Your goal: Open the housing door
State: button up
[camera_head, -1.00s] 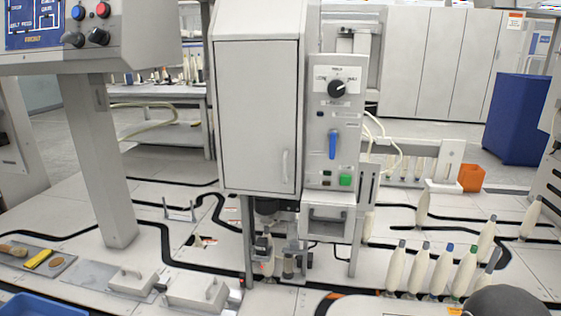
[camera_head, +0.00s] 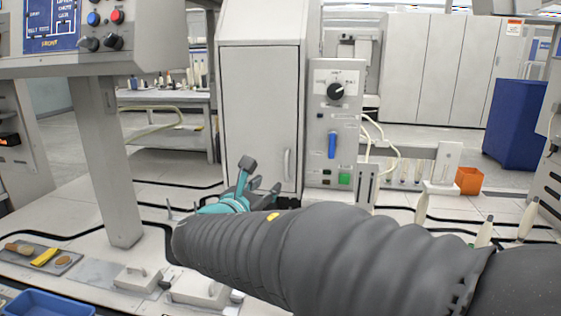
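The housing door (camera_head: 257,110) is a pale grey panel on the front of the tall housing, and it looks closed. Its handle (camera_head: 287,164) is a slim vertical bar low on the door's right side. My gripper (camera_head: 262,175), teal with dark fingertips, is in front of the door's lower part, left of the handle and slightly lower. Its fingers are spread apart with nothing visible between them. I cannot tell how far it is from the door. My dark, ribbed arm hides the area below the housing.
A control panel (camera_head: 337,123) with a dark knob, blue lever and green button adjoins the housing on the right. A console (camera_head: 118,160) on a post stands at left. An orange box (camera_head: 468,181) and several bobbins are at right. A blue tray (camera_head: 45,305) lies front left.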

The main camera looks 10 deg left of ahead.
aim_at(286, 155)
jog(key=w, duration=0.4)
jog(key=w+d+r+n, duration=0.1)
jog(key=w, duration=0.4)
jog(key=w+n, duration=0.1)
jog(key=w, duration=0.3)
jog(key=shift+w+d+r+t+p, duration=0.35)
jog(key=shift+w+d+t+p, duration=0.05)
grip_shut()
